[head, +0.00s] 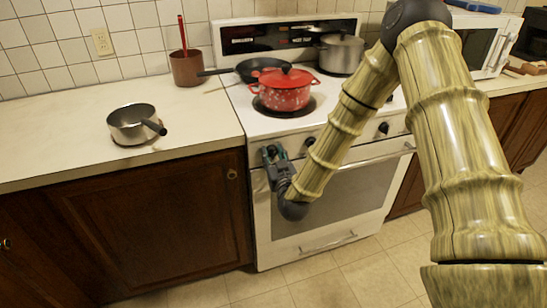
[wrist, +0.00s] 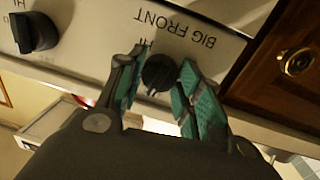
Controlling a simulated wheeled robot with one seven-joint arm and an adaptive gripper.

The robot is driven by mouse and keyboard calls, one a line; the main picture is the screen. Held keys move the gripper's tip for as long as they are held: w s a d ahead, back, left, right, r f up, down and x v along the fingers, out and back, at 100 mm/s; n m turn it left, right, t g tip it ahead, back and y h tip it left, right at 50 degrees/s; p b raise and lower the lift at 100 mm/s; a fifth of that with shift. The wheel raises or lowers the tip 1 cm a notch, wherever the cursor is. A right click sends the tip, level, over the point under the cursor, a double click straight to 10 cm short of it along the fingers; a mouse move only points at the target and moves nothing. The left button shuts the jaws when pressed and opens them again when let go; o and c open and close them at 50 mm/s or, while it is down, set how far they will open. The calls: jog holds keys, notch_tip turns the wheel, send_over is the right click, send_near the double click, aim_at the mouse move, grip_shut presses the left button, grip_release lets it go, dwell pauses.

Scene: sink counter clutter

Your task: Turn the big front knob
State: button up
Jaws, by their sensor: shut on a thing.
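The big front knob (wrist: 158,73) is black and sits on the stove's white front panel. The words BIG FRONT stand beside it, upside down in the wrist view. My gripper (wrist: 160,64) has its teal-padded fingers on either side of this knob and is shut on it. In the head view my gripper (head: 274,154) is at the left end of the stove's (head: 262,219) front panel and hides most of the knob. The knob's exact turn angle is hard to tell.
Another black knob (wrist: 34,32) is on the same panel. A red pot (head: 284,97), a black pan (head: 259,69) and a grey pot (head: 341,53) stand on the stove. A saucepan (head: 134,124) is on the left counter (head: 60,150). The oven handle (head: 375,157) runs below the panel.

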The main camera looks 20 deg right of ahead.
jog(key=shift+m, duration=0.6)
jog(key=o, duration=1)
jog(key=shift+s, duration=0.1)
jog(key=s, duration=1.1)
jog(key=shift+s+a+r, duration=0.15)
jog(key=shift+s+a, duration=0.1)
jog(key=shift+s, duration=0.15)
